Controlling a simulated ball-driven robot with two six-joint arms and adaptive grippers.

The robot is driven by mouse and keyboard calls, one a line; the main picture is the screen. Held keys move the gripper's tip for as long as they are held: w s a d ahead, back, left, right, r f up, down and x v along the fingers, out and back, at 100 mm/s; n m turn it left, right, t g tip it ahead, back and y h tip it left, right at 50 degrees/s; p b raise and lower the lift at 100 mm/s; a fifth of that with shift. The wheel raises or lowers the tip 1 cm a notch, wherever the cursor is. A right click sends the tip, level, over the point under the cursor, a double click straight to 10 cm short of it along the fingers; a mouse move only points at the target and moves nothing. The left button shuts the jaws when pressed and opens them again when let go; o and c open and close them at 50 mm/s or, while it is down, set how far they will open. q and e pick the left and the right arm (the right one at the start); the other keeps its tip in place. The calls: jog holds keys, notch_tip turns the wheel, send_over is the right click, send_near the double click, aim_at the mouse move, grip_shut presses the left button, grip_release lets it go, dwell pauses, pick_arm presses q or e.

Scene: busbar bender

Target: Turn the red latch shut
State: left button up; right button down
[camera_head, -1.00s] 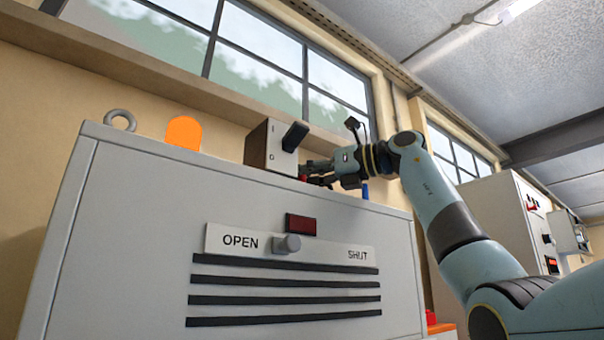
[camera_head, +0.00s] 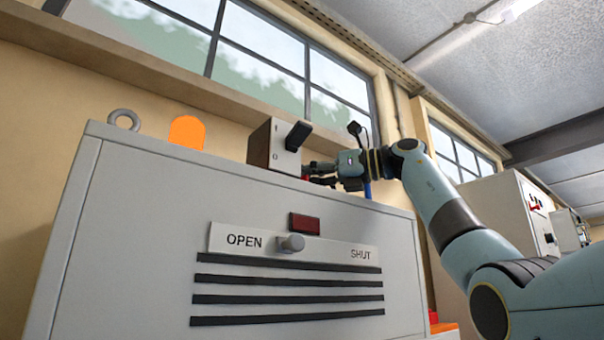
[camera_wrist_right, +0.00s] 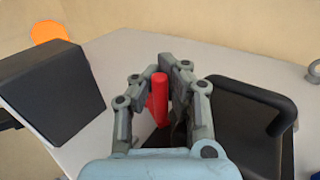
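The red latch (camera_wrist_right: 160,99) stands up between the two fingers of my right gripper (camera_wrist_right: 157,68) in the right wrist view. The fingers are closed in on it from both sides, and its lower end is hidden by the gripper. In the head view, my right gripper (camera_head: 318,173) is above the top of the grey cabinet (camera_head: 150,245), right of a switch box (camera_head: 260,148). Only a small red bit shows at its fingertips there. My left gripper is in neither view.
The switch box has a black lever (camera_head: 298,135) close to the gripper. In the wrist view, a black block (camera_wrist_right: 50,90) is at left and a black handle (camera_wrist_right: 285,115) at right. An orange lamp (camera_head: 186,132) and a lifting ring (camera_head: 124,119) stand on the cabinet. A knob (camera_head: 291,243) is on its front.

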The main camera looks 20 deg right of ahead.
jog(key=shift+d, duration=0.1)
jog(key=c, duration=1.3)
grip_release()
jog(key=shift+d, duration=0.2)
jog(key=shift+a, duration=0.1)
jog(key=shift+s+a+t+h, duration=0.1)
jog(key=shift+t+h, duration=0.2)
jog(key=shift+t, duration=0.1)
